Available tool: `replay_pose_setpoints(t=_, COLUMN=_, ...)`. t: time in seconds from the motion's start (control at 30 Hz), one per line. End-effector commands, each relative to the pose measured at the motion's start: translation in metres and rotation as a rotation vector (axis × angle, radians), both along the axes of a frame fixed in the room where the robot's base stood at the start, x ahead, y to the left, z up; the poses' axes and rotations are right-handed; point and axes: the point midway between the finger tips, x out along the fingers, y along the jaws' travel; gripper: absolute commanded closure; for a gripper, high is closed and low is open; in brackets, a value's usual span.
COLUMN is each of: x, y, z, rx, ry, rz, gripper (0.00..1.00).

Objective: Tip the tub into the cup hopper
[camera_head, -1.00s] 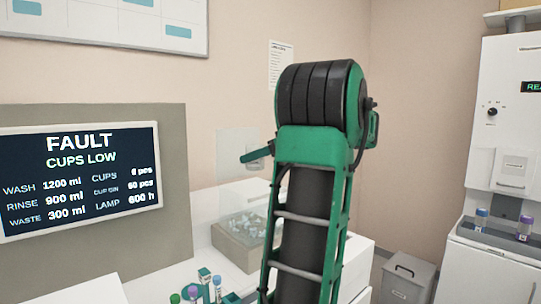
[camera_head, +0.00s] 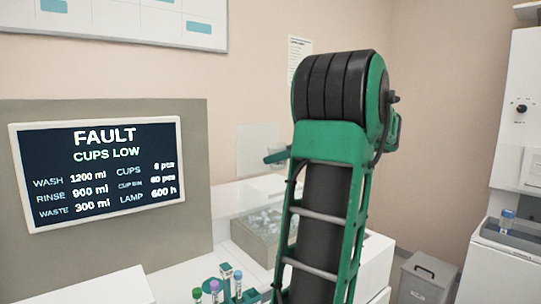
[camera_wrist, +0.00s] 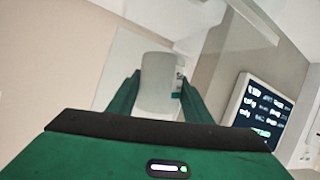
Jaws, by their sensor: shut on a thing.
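My gripper (camera_wrist: 160,98) is shut on a pale grey tub (camera_wrist: 158,82), with one green finger on each side of it. In the head view only a green finger of my gripper (camera_head: 276,157) and a sliver of the tub show past my arm; the tub's mouth and contents are hidden. The cup hopper (camera_head: 250,241) looks like a tan box with clear walls and many small clear cups inside, low behind my arm. The tub is above it in the picture; whether it is directly over it I cannot tell.
A screen (camera_head: 100,172) at left reads "FAULT CUPS LOW". A clear upright panel (camera_head: 256,146) stands behind the hopper. Capped tubes (camera_head: 214,287) stand on the counter in front. A grey bin (camera_head: 425,277) and a white machine (camera_head: 513,160) are at right.

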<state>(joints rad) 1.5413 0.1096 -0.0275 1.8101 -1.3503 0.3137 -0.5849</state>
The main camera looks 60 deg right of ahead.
Motion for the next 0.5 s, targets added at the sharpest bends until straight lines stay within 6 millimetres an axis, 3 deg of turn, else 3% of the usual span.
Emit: replay_pose_setpoints(t=0.5, x=0.001, y=-0.008, z=-0.021, rx=-0.309, ry=0.003, rz=0.002, gripper=0.77)
